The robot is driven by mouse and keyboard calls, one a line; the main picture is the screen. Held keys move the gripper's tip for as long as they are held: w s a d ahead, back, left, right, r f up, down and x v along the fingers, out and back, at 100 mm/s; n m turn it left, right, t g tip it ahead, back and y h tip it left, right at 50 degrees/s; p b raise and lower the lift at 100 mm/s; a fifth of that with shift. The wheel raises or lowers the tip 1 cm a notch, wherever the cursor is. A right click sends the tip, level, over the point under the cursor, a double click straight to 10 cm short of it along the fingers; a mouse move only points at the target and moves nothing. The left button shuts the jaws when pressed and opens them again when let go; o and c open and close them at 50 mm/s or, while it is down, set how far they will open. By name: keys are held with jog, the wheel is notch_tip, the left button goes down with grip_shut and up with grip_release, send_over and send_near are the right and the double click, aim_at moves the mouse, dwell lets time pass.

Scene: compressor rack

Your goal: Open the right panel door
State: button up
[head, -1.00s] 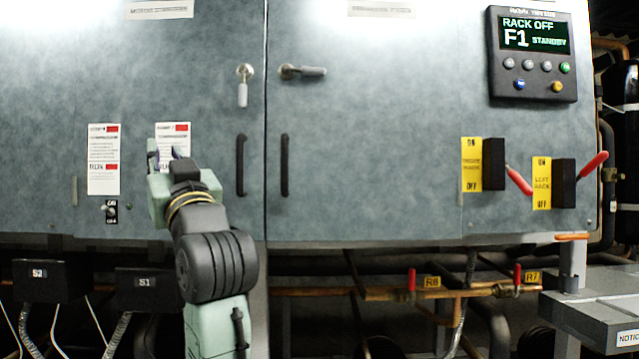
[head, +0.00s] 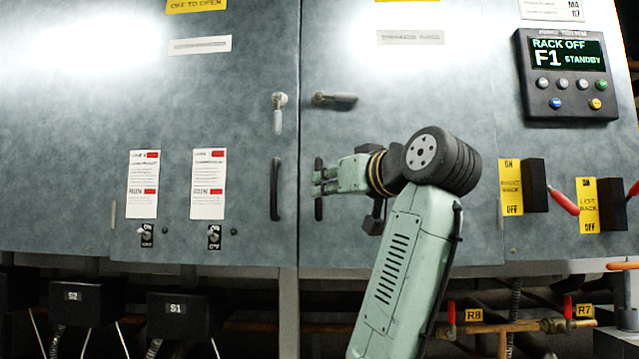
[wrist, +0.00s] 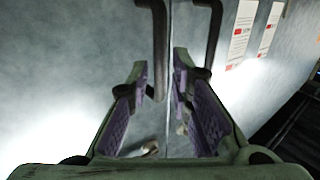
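The right panel door (head: 440,90) is closed, flush with the left door along a vertical seam. Its black bar handle (head: 319,205) stands just right of the seam. Its latch lever (head: 335,99) above points sideways to the right. My gripper (head: 322,180) is at this handle and partly covers it in the head view. In the wrist view, my gripper (wrist: 168,100) is open, and the right door's handle (wrist: 156,45) reaches between the purple-padded fingers. Whether either finger touches it, I cannot tell.
The left door's handle (head: 275,189) is close beside, with its latch lever (head: 279,115) hanging down. Switches with red levers (head: 563,201) and a display box (head: 568,75) are at right. Pipes with red valve handles (head: 451,312) run below.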

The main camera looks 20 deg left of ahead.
aim_at(318, 209)
jog(key=shift+p+x, duration=0.3)
jog(key=shift+x, duration=1.85)
jog(key=shift+c, duration=0.2)
grip_shut()
